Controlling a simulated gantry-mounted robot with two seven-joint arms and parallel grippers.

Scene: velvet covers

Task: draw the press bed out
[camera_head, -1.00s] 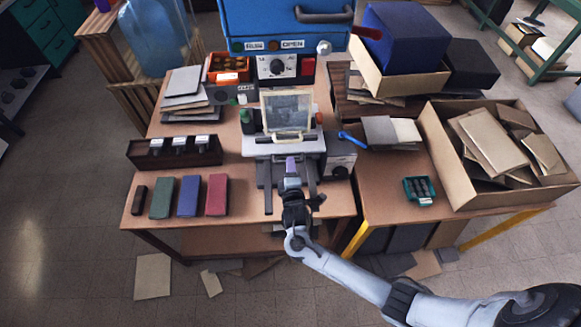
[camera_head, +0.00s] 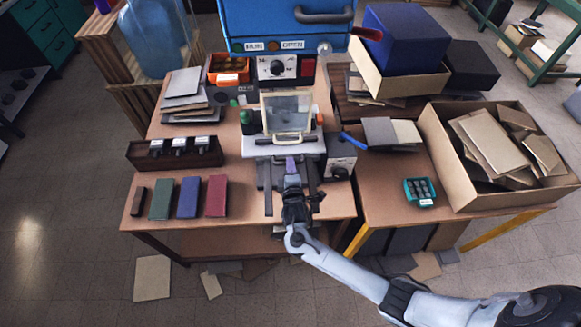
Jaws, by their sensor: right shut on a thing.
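The press (camera_head: 338,160) stands at the middle of the table. Its press bed (camera_head: 262,148) is a light grey plate with a dark bar across it, in front of an upright cream-framed panel (camera_head: 287,110). Two dark rails run forward below the bed, toward the table's front edge. My right gripper (camera_head: 291,172) reaches in from the front between these rails, with a small lavender piece showing at its tip. It is shut on the press bed's front, but its own body hides the exact contact. My left gripper is not in view.
Green, blue and red covers (camera_head: 217,196) lie at the front left, with a dark rack (camera_head: 150,162) behind them. A teal tray (camera_head: 420,192) and an open carton (camera_head: 440,165) stand at the right. A blue machine (camera_head: 280,20) rises behind the press.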

